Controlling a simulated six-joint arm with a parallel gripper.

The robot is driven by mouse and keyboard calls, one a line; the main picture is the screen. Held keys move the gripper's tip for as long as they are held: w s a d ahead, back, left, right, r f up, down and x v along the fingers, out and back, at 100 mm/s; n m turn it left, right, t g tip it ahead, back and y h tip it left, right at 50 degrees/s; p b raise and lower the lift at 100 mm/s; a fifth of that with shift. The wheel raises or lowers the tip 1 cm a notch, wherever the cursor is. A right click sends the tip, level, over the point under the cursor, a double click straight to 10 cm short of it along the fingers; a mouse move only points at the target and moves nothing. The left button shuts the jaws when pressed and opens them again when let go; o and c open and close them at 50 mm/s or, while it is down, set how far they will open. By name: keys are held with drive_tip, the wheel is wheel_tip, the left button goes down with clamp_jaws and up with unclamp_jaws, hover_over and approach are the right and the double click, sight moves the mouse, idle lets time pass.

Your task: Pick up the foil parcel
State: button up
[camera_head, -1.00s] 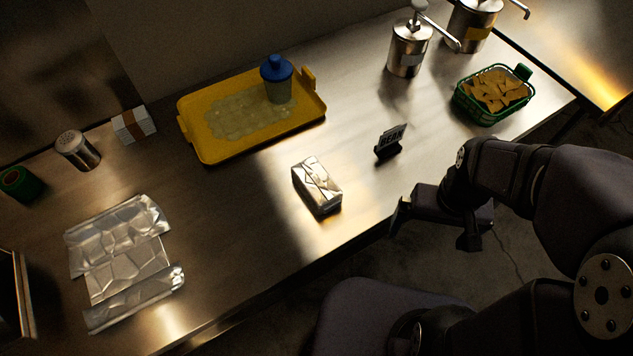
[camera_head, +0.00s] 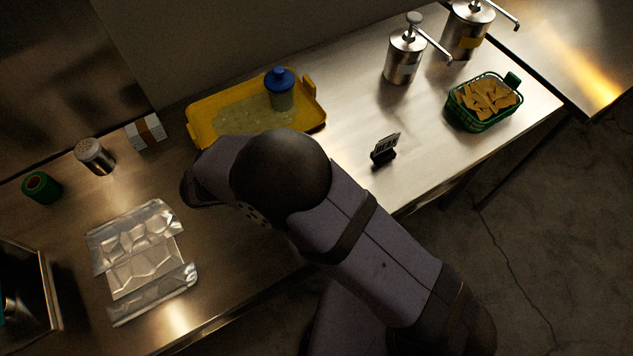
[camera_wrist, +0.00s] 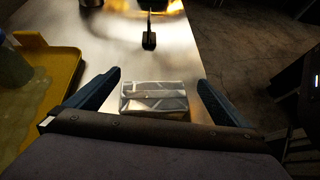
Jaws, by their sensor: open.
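The foil parcel (camera_wrist: 154,97) is a shiny silver block on the steel counter. In the wrist view it lies ahead of my gripper (camera_wrist: 160,92), between the lines of the two spread fingers. My gripper is open, with nothing held. In the head view my arm covers both the parcel and the gripper fingers. I cannot tell from these views how high the fingers are above the counter.
A yellow tray (camera_head: 318,122) with a blue-lidded container (camera_head: 280,90) stands behind my arm. A small black sign (camera_head: 384,150) stands to the right. A flattened foil sheet (camera_head: 145,258) lies at left. A green basket of chips (camera_head: 483,122) and pump dispensers (camera_head: 404,58) stand at the back right.

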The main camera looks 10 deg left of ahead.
drive_tip(key=a, duration=0.1)
drive_tip(key=s+a+n+t, duration=0.1)
drive_tip(key=a+n, duration=0.1)
drive_tip(key=shift+s+a+r+t, duration=0.15)
drive_tip(key=shift+s+r+t, duration=0.1)
drive_tip(key=shift+t, duration=0.15)
drive_tip(key=shift+s+a+f+t, duration=0.25)
drive_tip(key=shift+s+a+f, duration=0.05)
drive_tip(key=shift+s+f, duration=0.2)
drive_tip(key=shift+s+a+f+t, duration=0.25)
drive_tip(key=shift+s+a+f, duration=0.05)
drive_tip(key=shift+s+f, duration=0.2)
drive_tip(key=shift+s+d+f, duration=0.15)
drive_tip(key=shift+s+f, duration=0.2)
drive_tip(key=shift+f, duration=0.15)
drive_tip(key=shift+w+d+f, duration=0.15)
drive_tip(key=shift+w+d, duration=0.35)
drive_tip(key=shift+w, duration=0.05)
drive_tip(key=shift+w+d+f+p, duration=0.2)
drive_tip(key=shift+p, duration=0.15)
drive_tip(key=shift+w+d+p, duration=0.4)
drive_tip(key=shift+w+p, duration=0.05)
drive_tip(key=shift+p, duration=0.2)
drive_tip(key=p+x, duration=0.2)
drive_tip(key=x, duration=0.1)
drive_tip(key=shift+w+d+f, duration=0.25)
drive_tip(key=shift+w+f, duration=0.1)
drive_tip(key=shift+w, duration=0.05)
